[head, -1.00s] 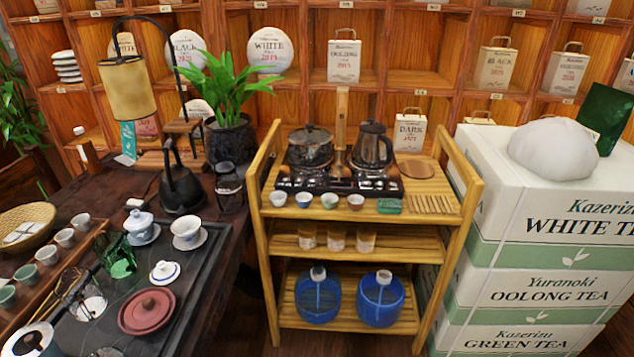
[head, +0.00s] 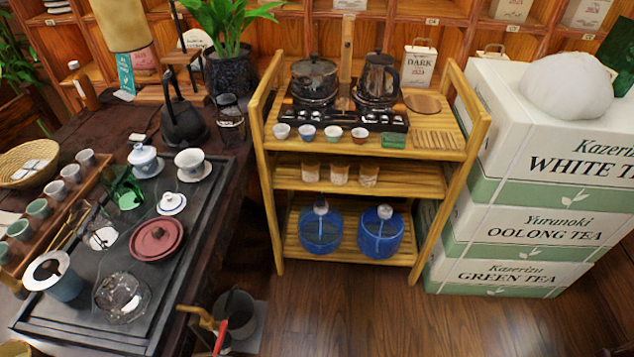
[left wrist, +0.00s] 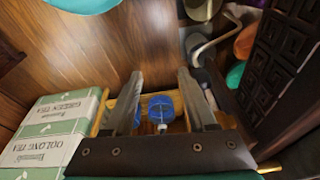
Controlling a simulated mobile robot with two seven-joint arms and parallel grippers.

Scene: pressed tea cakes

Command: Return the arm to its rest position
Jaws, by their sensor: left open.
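My left gripper (left wrist: 159,73) shows in the left wrist view with its two dark fingers spread apart and nothing between the tips. Beyond the fingers are a wooden cart and a blue jug (left wrist: 160,108). No gripper or arm shows in the head view. My right gripper is not in either view.
A wooden cart (head: 430,178) with kettles, cups and blue jugs stands mid-view in the head view. Tea boxes (head: 530,225) are stacked right of it. A dark table with a tea tray (head: 205,225) is at left, with a grey bin (head: 235,312) beside it. The wood floor (head: 370,310) ahead is clear.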

